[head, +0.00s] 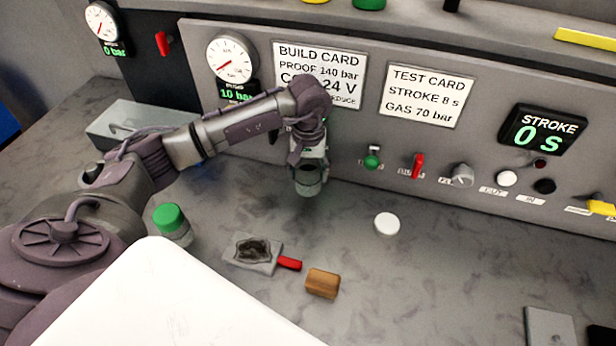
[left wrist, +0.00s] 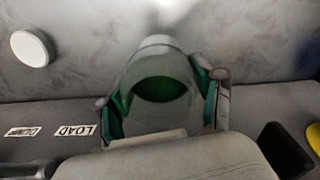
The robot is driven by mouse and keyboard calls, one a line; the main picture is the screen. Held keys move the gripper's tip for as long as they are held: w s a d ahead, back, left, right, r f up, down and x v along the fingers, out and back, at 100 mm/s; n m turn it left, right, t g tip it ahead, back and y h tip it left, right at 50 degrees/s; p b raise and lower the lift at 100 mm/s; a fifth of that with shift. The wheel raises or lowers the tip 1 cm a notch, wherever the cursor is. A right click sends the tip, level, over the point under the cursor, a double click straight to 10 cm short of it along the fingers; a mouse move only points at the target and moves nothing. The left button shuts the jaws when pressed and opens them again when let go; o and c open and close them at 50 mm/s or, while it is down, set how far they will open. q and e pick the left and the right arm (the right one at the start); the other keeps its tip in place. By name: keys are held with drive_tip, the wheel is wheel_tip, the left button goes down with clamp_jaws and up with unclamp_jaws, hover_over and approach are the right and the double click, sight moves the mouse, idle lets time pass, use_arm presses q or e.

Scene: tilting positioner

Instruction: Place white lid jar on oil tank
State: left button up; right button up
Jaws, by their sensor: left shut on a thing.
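My left gripper (head: 308,168) is at the middle of the bench in front of the build card. It is shut on a grey, glassy jar (head: 307,184) with a dark round opening or end. In the left wrist view the jar (left wrist: 158,95) sits between the green-padded fingers and looks dark green inside. I see no white lid on it. A grey box (head: 125,125) at the back left may be the oil tank; I cannot tell. My right gripper is out of view.
A green-lidded jar (head: 171,222), a grey plate with a dark patch (head: 252,253), a red-handled piece (head: 289,264) and a wooden block (head: 322,283) lie in front. The control panel (head: 350,135) with knobs stands behind.

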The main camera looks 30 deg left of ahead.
sight(307, 183)
use_arm(q)
drive_tip(key=shift+w+a+f, duration=0.1)
drive_tip(key=shift+a+f, duration=0.05)
drive_tip(key=shift+f+p, duration=0.4)
wheel_tip(307, 183, down, 2)
drive_tip(key=shift+f+p, duration=0.25)
drive_tip(key=shift+p, duration=0.3)
drive_tip(key=shift+f, duration=0.35)
drive_tip(key=shift+f, duration=0.15)
drive_tip(key=o, duration=0.8)
drive_tip(key=shift+b, duration=0.3)
drive_tip(key=o, duration=0.4)
